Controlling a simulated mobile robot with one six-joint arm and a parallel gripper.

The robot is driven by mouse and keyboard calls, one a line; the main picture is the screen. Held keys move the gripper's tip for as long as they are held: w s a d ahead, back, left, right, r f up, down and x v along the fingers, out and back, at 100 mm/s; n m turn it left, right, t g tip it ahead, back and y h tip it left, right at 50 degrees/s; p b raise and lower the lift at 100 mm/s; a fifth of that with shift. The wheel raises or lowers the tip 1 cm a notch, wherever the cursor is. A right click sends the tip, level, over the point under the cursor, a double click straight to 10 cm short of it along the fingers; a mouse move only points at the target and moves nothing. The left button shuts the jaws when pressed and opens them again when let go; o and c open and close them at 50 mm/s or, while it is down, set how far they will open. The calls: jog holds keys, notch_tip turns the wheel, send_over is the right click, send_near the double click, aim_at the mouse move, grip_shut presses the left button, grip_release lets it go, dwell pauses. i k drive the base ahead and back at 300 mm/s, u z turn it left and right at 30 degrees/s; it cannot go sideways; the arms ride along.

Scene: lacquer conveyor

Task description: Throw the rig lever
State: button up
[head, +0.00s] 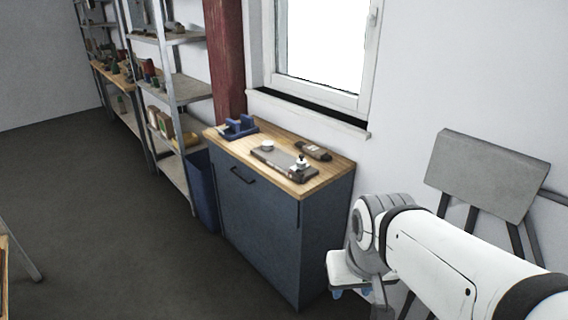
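A wood-topped, dark blue cabinet (258,225) stands below the window. A flat grey rig (275,158) lies on its top, with a round pale knob or disc at its left end. A small upright piece with a pale top (302,163) stands at the rig's right end. It may be the lever, but it is too small to tell its position. My white arm reaches in from the lower right, well apart from the rig. A white part with blue bits below my arm's joint may belong to my gripper; no fingers can be made out.
A dark device (314,151) and a blue holder (239,126) share the cabinet top. A blue bin (201,190) stands left of the cabinet, beside loaded shelves (180,90). A grey panel on legs (487,174) stands at right.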

aim_at(302, 180)
jog(key=z, duration=0.05)
jog(key=i, duration=1)
jog(key=u, duration=0.1)
